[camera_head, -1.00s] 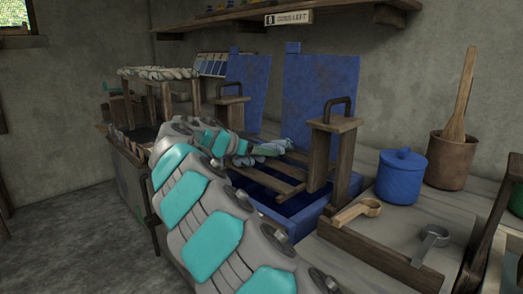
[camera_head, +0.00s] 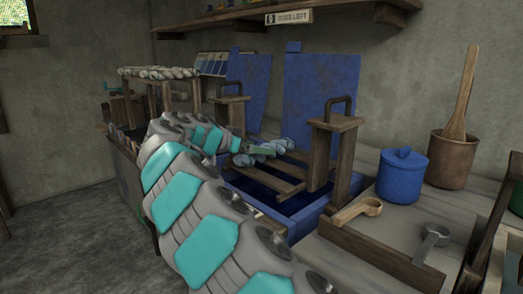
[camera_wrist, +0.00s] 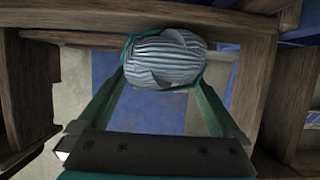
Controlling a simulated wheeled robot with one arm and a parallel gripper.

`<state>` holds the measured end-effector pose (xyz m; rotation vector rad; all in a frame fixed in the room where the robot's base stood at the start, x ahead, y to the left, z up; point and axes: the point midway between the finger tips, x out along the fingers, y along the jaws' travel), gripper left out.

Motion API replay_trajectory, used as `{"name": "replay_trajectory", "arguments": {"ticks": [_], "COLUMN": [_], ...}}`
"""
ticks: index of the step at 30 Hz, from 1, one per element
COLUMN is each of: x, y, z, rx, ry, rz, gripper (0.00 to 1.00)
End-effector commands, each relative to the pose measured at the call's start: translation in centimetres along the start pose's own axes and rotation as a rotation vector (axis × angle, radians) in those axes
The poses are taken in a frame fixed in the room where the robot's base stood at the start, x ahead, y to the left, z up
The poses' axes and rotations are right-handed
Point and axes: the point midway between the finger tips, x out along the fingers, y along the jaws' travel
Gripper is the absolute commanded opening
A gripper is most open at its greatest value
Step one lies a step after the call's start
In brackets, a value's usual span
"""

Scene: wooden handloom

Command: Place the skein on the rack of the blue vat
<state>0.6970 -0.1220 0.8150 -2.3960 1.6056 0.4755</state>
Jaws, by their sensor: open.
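The skein (camera_wrist: 165,57), a bundle of pale grey-blue strands, lies against a wooden bar of the rack (camera_wrist: 90,40) in the wrist view. It also shows in the head view (camera_head: 272,147), small and partly covered by my gripper (camera_head: 258,152). My gripper is open, with its two green fingertips (camera_wrist: 165,75) at the left and right sides of the skein. I cannot tell whether they touch it. The blue vat (camera_head: 300,229) has dark liquid in it, and wooden bars cross above it between upright posts.
A handled wooden post (camera_head: 334,135) stands at the vat's right, close to my gripper. Blue boards (camera_head: 320,95) stand behind the vat. A lidded blue pot (camera_head: 401,176), a wooden pot (camera_head: 452,158) and a tray with scoops (camera_head: 380,235) are to the right.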

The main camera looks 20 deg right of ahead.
Motion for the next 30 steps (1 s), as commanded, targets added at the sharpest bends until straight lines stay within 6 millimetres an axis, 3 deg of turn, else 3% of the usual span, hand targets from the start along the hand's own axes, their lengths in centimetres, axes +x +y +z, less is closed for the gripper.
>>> {"name": "replay_trajectory", "arguments": {"ticks": [6, 13, 18, 30], "x": [-4.7, -8.3, -9.4, -9.5], "y": [-0.1, -0.1, 0.0, 0.0], "z": [0.1, 0.0, 0.0, 0.0], "rx": [-0.001, 0.000, -0.001, -0.001], "ry": [0.000, 0.000, 0.000, 0.000], "rz": [-0.002, -0.002, -0.001, 0.001], "gripper": [1.00, 1.00, 1.00, 1.00]}}
